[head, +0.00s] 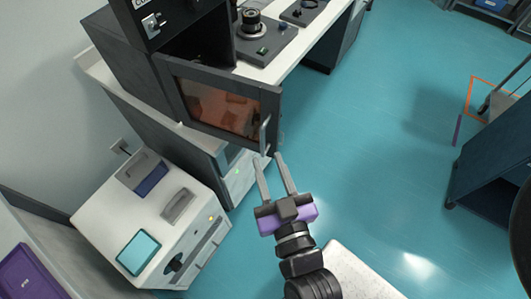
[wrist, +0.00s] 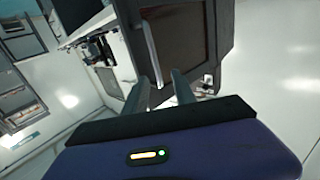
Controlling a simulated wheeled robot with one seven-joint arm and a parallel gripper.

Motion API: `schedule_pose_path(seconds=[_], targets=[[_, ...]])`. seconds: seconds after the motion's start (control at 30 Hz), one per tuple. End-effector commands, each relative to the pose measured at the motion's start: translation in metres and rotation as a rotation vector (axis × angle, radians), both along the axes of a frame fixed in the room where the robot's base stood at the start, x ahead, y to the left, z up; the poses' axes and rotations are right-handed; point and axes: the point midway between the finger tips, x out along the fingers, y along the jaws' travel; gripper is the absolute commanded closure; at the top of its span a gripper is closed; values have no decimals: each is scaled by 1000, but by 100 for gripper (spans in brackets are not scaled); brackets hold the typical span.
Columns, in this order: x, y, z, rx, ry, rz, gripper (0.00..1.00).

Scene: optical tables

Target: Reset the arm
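My gripper (head: 271,174) is in the middle of the head view, with its two grey fingers apart and nothing between them. Its body is purple and dark grey. The fingertips point toward an oven-like box with an amber window door (head: 222,105) that stands open. The door's metal handle (head: 265,134) is just beyond the fingertips, and I cannot tell whether they touch it. In the wrist view my gripper (wrist: 166,85) shows both fingers apart below the door (wrist: 190,50), with the handle (wrist: 151,52) near the left finger.
A white bench (head: 275,70) carries optical parts behind the door. A white instrument (head: 105,222) with a teal screen stands at the lower left. A dark cabinet (head: 490,150) is at the right. The teal floor (head: 370,120) between is clear.

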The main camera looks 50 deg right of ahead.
Motion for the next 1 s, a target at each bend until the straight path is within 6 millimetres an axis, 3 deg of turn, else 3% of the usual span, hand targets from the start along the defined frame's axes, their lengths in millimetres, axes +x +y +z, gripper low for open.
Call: schedule_pose_path(seconds=[0.83,0.9,1.0], targets=[[-5,1,1,43,-21,0,68],[-15,-10,3,77,-30,-17,68],[-35,-10,1,118,-15,10,68]])
